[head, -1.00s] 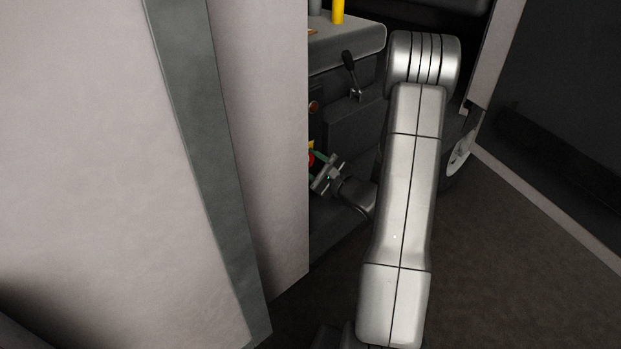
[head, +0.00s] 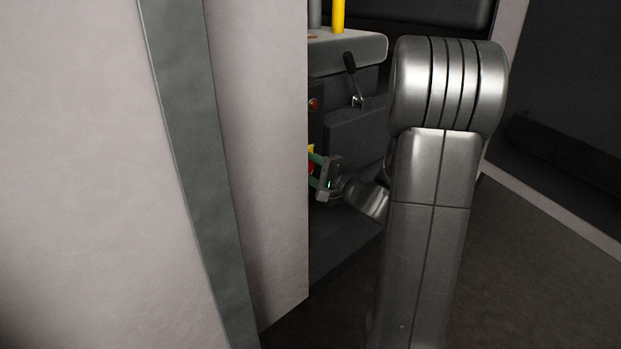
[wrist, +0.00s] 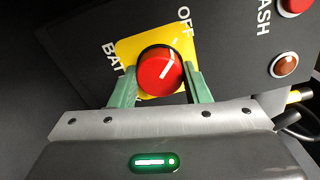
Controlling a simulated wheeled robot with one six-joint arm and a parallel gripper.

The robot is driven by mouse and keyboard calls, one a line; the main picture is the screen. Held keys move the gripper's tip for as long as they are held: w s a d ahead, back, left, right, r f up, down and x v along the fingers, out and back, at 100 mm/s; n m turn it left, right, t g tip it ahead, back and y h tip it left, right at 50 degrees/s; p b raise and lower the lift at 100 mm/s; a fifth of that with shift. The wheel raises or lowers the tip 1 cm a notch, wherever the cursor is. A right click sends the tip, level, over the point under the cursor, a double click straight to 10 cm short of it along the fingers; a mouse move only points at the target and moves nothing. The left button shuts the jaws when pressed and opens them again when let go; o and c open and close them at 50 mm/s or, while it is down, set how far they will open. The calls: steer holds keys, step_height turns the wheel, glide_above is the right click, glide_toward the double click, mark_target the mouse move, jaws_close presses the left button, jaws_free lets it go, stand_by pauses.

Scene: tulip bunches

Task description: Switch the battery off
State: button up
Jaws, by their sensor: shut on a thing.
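The battery switch is a red round knob (wrist: 160,72) with a white pointer line, on a yellow plate (wrist: 127,50) marked OFF and BAT in the wrist view. The white line points up and right, toward the OFF lettering. My gripper (wrist: 160,86) has its two green fingers on either side of the knob and is shut on it. In the head view my gripper (head: 316,173) is at the dark panel, beside the wall's edge. A sliver of the yellow plate (head: 311,150) shows there; the knob is mostly hidden.
A brown-red button (wrist: 284,65) and a red button (wrist: 294,4) sit right of the plate. A black lever (head: 352,72) stands above my gripper. A pale wall (head: 255,150) closes off the left. Open floor (head: 530,260) lies at right.

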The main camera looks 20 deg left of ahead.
stand_by(0.4)
steer(key=o, duration=1)
steer(key=p+v, duration=0.2)
steer(key=v, duration=1.1)
steer(key=shift+s+d, duration=0.15)
steer(key=shift+d, duration=0.2)
steer(key=b+x, duration=0.2)
steer(key=x, duration=1.2)
steer(key=shift+s+d, duration=0.1)
